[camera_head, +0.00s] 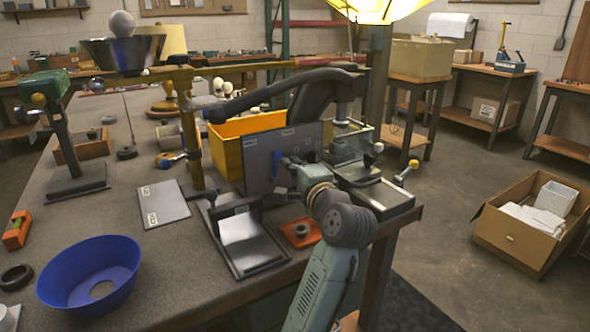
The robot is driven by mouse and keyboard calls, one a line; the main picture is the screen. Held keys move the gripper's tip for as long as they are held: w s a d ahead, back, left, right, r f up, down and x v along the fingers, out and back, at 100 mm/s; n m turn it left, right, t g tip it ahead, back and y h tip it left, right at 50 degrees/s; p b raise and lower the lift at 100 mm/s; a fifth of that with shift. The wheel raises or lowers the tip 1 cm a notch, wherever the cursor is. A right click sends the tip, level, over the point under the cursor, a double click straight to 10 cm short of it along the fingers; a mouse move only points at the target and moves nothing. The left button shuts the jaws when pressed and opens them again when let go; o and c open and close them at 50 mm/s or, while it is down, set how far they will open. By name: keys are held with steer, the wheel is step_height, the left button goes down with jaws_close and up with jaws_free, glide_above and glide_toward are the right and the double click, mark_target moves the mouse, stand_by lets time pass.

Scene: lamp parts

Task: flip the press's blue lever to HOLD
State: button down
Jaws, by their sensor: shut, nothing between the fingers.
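The press stands at the right front of the bench, with a dark upright panel (258,152) facing me. The blue lever (279,164) shows on the panel's face, partly hidden behind my gripper. Small pale labels sit along the panel's top edge, too small to read, so I cannot tell which setting the lever points to. My gripper (291,165) is shut and empty, right at the blue lever. I cannot tell whether it touches the lever. My wrist hides part of the press's lower body.
A yellow bin (228,137) stands behind the panel. A metal plate in a dark tray (232,264) lies in front of it, beside an orange piece (301,232). A blue bowl (90,273) sits at the left front. A long black handle (255,96) arches above the panel.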

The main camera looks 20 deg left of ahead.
mark_target(278, 161)
steer(key=n, duration=0.2)
steer(key=s+a+n, duration=0.1)
steer(key=s+r+n, duration=0.1)
steer(key=n, duration=0.1)
steer(key=shift+a+r+n+y, duration=0.1)
steer(key=shift+a+n+y, duration=0.2)
steer(key=shift+a+y, duration=0.1)
steer(key=shift+s, duration=0.15)
stand_by(0.4)
